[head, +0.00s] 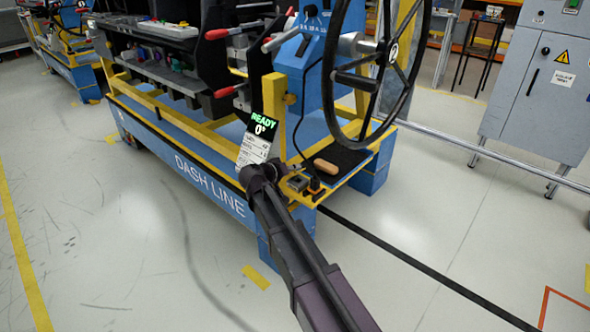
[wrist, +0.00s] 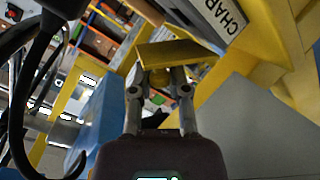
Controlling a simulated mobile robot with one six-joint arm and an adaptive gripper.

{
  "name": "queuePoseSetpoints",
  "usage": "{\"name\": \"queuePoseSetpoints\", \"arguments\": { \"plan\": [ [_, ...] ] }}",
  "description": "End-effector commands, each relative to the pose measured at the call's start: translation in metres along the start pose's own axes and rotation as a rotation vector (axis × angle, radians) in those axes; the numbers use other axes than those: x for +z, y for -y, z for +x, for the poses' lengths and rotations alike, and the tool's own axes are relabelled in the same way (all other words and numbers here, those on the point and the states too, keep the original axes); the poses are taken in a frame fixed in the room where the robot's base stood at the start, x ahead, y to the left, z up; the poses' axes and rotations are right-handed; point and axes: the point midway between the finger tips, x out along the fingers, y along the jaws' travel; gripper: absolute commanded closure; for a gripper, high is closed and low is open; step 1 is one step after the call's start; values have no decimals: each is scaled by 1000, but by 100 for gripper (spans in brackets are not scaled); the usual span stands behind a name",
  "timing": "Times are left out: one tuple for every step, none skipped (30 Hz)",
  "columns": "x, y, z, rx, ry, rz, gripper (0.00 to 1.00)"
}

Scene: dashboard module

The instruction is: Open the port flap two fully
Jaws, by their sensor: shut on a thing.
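In the wrist view, my gripper (wrist: 160,80) reaches up from the bottom with its two fingers on either side of a small yellow part below a yellow plate, which looks like the port flap (wrist: 178,54). The fingers are shut on that part. A white label reading "CHAR" (wrist: 222,14) is cut off at the top, close to the flap. In the head view, my gripper (head: 262,174) is at the front corner of the blue and yellow dash line cart, below the "READY 0°" tag (head: 260,135). The flap cannot be made out there, and its opening angle is unclear.
The blue cart (head: 205,183) has yellow rails. A black steering wheel (head: 384,75) stands above its right end, where a tan-handled tool (head: 325,166) lies on a dark mat. A grey cabinet (head: 535,90) stands at right. The floor in front is open.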

Motion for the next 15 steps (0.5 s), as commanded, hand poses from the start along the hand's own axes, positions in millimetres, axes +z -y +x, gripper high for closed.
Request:
{"name": "queuePoseSetpoints", "arguments": {
  "plan": [
    [-3, 1, 0, 3, 3, -16, 100],
    [-3, 1, 0, 5, 5, -23, 100],
    [-3, 1, 0, 7, 7, -30, 100],
    [-3, 1, 0, 7, 8, -34, 100],
    [-2, 1, 0, 8, 8, -35, 100],
    [-2, 1, 1, 8, 8, -35, 100],
    [-2, 0, 1, 8, 8, -35, 100],
    [-2, 0, 1, 8, 8, -34, 100],
    [-2, 0, 1, 9, 8, -34, 100],
    [-2, 0, 1, 9, 8, -34, 100],
    [-2, 0, 1, 9, 8, -34, 100],
    [-2, 0, 1, 9, 8, -33, 75],
    [-2, 0, 2, 9, 8, -33, 66],
    [-2, 0, 2, 9, 9, -33, 57],
    [-2, 0, 2, 9, 9, -33, 45]
  ]
}}
